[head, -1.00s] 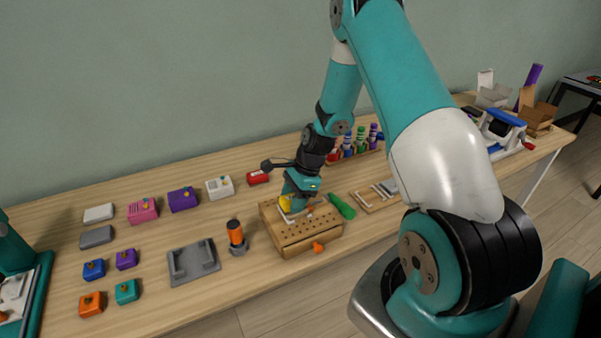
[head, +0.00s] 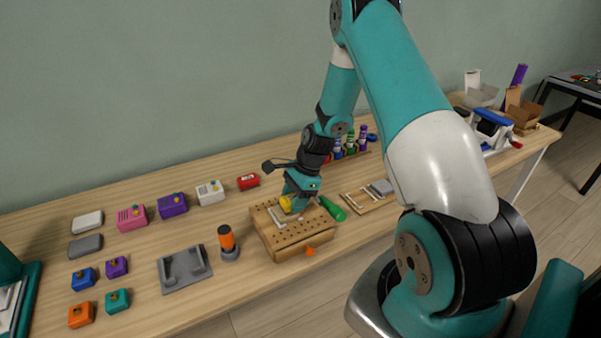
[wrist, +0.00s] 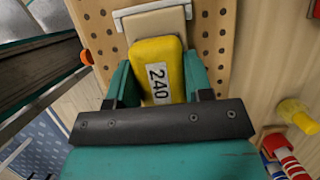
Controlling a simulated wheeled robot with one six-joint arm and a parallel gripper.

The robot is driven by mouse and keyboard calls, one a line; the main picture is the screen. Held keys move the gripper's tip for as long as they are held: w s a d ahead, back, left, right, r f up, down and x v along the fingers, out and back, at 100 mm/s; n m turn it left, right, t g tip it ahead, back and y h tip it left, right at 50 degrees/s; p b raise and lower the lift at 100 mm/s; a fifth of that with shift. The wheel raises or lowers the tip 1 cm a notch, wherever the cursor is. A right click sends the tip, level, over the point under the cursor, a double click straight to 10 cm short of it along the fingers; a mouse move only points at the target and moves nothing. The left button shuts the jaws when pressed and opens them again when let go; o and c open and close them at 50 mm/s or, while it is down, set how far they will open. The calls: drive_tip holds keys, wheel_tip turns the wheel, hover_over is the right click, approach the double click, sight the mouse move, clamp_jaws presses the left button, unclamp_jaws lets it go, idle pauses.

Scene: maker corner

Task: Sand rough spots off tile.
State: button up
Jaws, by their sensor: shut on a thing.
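My gripper (head: 288,203) is shut on a yellow sanding block (wrist: 158,68) marked 240. The block also shows in the head view (head: 286,203), low over the pegboard. A beige tile (wrist: 152,24) lies on the wooden pegboard (wrist: 206,28), just beyond and partly under the block in the wrist view. A pale stop bar (wrist: 150,9) runs along the tile's far edge. The pegboard (head: 290,240) sits on the bench in the head view. The block's underside is hidden, so I cannot tell whether it touches the tile. No rough spots can be made out.
An orange knob (head: 310,251) sticks out of the pegboard's front. A green tool (head: 333,208) lies at its right. An orange-and-grey upright tool (head: 228,242) and a grey cradle (head: 184,269) stand to the left. A small-parts tray (head: 368,200) lies to the right.

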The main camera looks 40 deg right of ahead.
drive_tip(key=shift+s+d+r, duration=0.1)
drive_tip(key=shift+d+r, duration=0.1)
drive_tip(key=shift+d, duration=0.1)
wheel_tip(320, 180, up, 8)
drive_tip(key=p, duration=0.6)
drive_tip(key=shift+f+p, duration=0.1)
drive_tip(key=shift+p, duration=0.2)
drive_tip(key=shift+a, duration=0.15)
